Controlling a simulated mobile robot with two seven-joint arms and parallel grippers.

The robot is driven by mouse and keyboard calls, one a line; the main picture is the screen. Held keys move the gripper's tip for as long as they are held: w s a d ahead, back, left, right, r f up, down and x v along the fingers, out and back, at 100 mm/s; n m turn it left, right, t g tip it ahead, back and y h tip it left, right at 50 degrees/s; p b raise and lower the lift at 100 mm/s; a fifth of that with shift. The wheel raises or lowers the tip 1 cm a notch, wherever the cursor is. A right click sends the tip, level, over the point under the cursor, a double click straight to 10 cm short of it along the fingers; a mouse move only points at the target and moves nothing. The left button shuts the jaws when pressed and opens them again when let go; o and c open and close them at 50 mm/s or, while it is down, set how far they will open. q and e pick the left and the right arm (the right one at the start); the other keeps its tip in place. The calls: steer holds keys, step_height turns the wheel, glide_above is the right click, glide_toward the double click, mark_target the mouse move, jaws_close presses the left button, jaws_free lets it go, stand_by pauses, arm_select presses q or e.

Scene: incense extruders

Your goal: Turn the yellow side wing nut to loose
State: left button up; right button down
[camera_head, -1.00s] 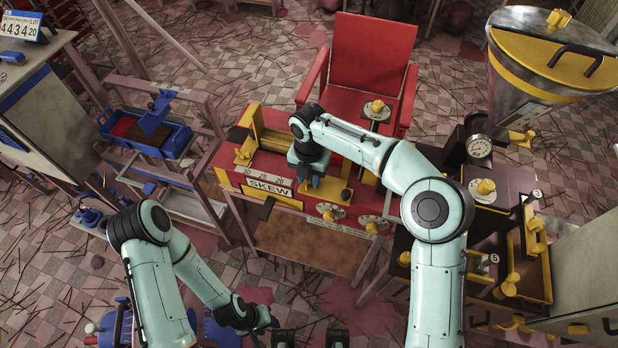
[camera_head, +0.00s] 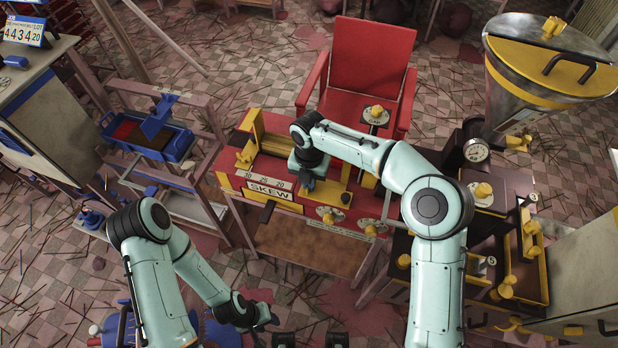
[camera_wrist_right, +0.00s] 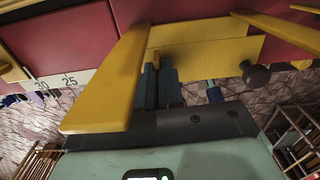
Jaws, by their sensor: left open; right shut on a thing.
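The red press with a yellow fence and the SKEW label (camera_head: 269,190) stands in front of me. My right gripper (camera_head: 308,180) points down at the press's front edge, just right of that label. In the right wrist view my right gripper (camera_wrist_right: 157,88) is shut on a small yellow piece (camera_wrist_right: 156,61), which looks like the side wing nut. Only its tip shows between the fingers, so its turn angle is hard to tell. A yellow plate (camera_wrist_right: 205,52) lies just behind it. My left gripper (camera_head: 268,317) is open and empty, low in the head view, away from the press.
A long yellow bar (camera_wrist_right: 108,80) runs close beside my right gripper, and a dark round knob (camera_wrist_right: 254,74) sits to its right. A red chair (camera_head: 372,62) stands behind; a blue tray (camera_head: 178,143) is at left.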

steer(key=n+p, duration=0.4)
steer(key=shift+w+r, duration=0.25)
steer(key=shift+f+n, duration=0.2)
steer(key=shift+n, duration=0.8)
steer(key=shift+s+n, duration=0.25)
steer(key=shift+n, duration=0.75)
arm_select(q)
steer(key=w+r, duration=0.6)
steer(key=shift+w+r+t, duration=0.15)
steer(key=shift+r+t, duration=0.1)
steer(key=shift+t, duration=0.15)
arm_select(e)
steer(key=shift+n, duration=0.8)
steer(key=c, duration=1.3)
jaws_free()
steer(key=shift+o, duration=0.2)
step_height(320, 180, up, 13)
steer(key=shift+r, duration=0.15)
